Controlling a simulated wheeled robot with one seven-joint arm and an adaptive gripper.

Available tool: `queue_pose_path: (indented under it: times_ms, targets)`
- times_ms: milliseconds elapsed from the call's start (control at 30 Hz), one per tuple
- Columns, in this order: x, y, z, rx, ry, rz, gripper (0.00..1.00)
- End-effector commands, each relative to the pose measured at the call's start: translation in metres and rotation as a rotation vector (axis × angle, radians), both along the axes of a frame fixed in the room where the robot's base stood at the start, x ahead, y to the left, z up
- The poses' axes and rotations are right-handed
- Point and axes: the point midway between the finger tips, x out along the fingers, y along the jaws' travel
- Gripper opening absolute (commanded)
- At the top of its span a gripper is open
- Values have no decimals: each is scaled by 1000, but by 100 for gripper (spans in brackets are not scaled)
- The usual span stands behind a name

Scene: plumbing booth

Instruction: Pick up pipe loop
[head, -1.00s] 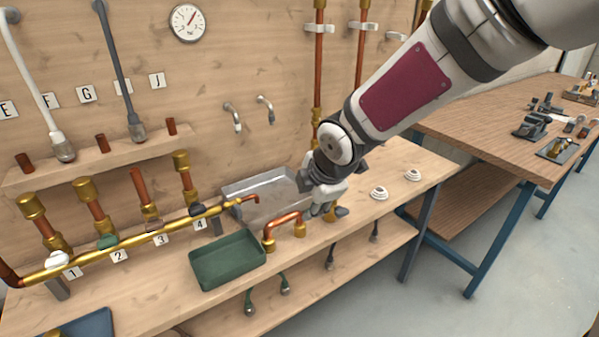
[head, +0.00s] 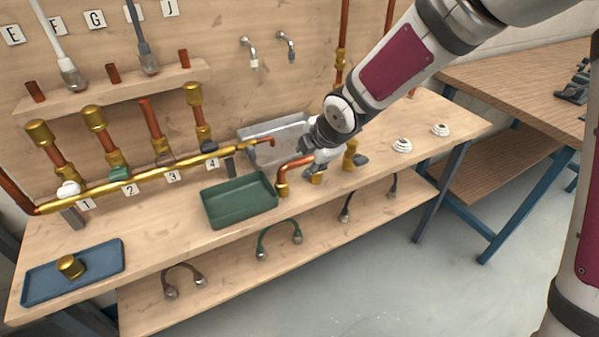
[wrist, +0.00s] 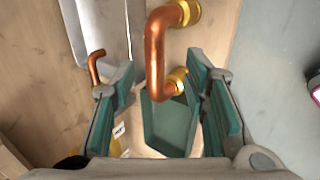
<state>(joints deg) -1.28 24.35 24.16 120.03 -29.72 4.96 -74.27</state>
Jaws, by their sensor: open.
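The pipe loop (head: 293,163) is a bent copper pipe with brass end fittings. It stands on the bench just right of the green tray, and its right end is partly hidden by my gripper (head: 322,152). In the wrist view, the pipe loop (wrist: 155,52) lies between the two teal-padded fingers of my gripper (wrist: 162,80). The fingers are open, with gaps to the pipe on both sides. I cannot tell how far the pipe lies below the fingertips.
A green tray (head: 210,209) is left of the loop, and a metal basin (head: 255,131) is behind it. A yellow valve pipe (head: 137,182) runs along the left. A brass fitting (head: 350,155) stands close right of my gripper. A blue tray (head: 105,262) holds a brass cap (head: 70,267).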

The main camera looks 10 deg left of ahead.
Motion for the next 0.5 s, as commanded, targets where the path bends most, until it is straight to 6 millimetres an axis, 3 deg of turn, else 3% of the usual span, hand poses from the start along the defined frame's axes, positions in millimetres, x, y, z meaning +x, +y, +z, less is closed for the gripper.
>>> queue_pose_path:
  times_ms: [300,500]
  targets:
    - [22,17,-32,0,2,1,41]
    - [27,19,-40,1,1,-2,41]
